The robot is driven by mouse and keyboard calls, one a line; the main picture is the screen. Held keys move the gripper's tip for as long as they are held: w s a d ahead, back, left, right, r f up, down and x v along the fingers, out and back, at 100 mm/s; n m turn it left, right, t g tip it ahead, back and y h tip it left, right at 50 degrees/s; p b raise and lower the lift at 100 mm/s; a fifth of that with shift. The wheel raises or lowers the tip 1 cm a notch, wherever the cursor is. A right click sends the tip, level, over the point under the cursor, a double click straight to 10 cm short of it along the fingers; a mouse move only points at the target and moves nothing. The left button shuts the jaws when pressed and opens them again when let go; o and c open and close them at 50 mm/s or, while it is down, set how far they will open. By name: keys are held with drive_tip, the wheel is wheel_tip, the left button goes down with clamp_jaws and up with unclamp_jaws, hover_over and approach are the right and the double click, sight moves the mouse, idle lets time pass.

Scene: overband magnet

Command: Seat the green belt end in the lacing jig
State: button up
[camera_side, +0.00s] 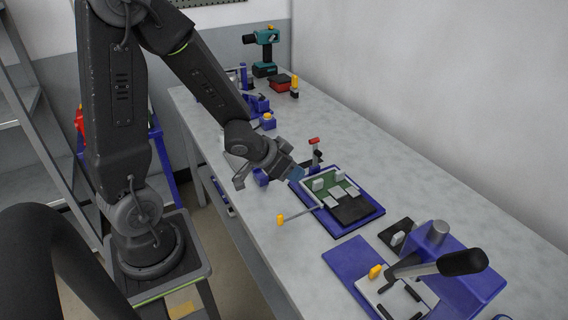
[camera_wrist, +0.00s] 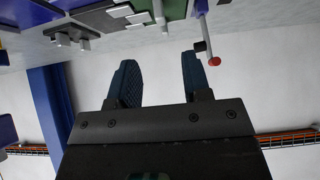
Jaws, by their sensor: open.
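A blue-based fixture, which looks like the lacing jig (camera_side: 372,219), lies on the bench in the middle of the side view. In the wrist view a green part (camera_wrist: 176,9) shows at the top edge, mostly cut off. My gripper (camera_side: 299,173) is just above the fixture's far left corner. In the wrist view its blue fingers (camera_wrist: 158,70) are apart with nothing between them.
A red-tipped post (camera_side: 314,141) stands close behind my gripper; its red tip (camera_wrist: 214,61) shows near the right finger. A yellow-knobbed rod (camera_side: 281,219) sticks out left. A blue press with a black-handled lever (camera_side: 463,262) stands in front. The right side of the bench is clear.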

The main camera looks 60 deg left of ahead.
drive_tip(key=shift+v, duration=1.3)
drive_tip(key=shift+r, duration=0.1)
drive_tip(key=s+d+r+n+g+y, duration=0.1)
drive_tip(key=s+d+r+y, duration=0.2)
drive_tip(key=r, duration=0.7)
drive_tip(key=s+d+r+m+g+h, duration=0.1)
drive_tip(key=s+d+r+g+h, duration=0.1)
drive_tip(key=s+d, duration=0.4)
drive_tip(key=s+r+h, duration=0.1)
drive_tip(key=s+r, duration=0.1)
drive_tip(key=s, duration=0.1)
drive_tip(key=shift+s+d, duration=0.15)
drive_tip(key=shift+s, duration=0.15)
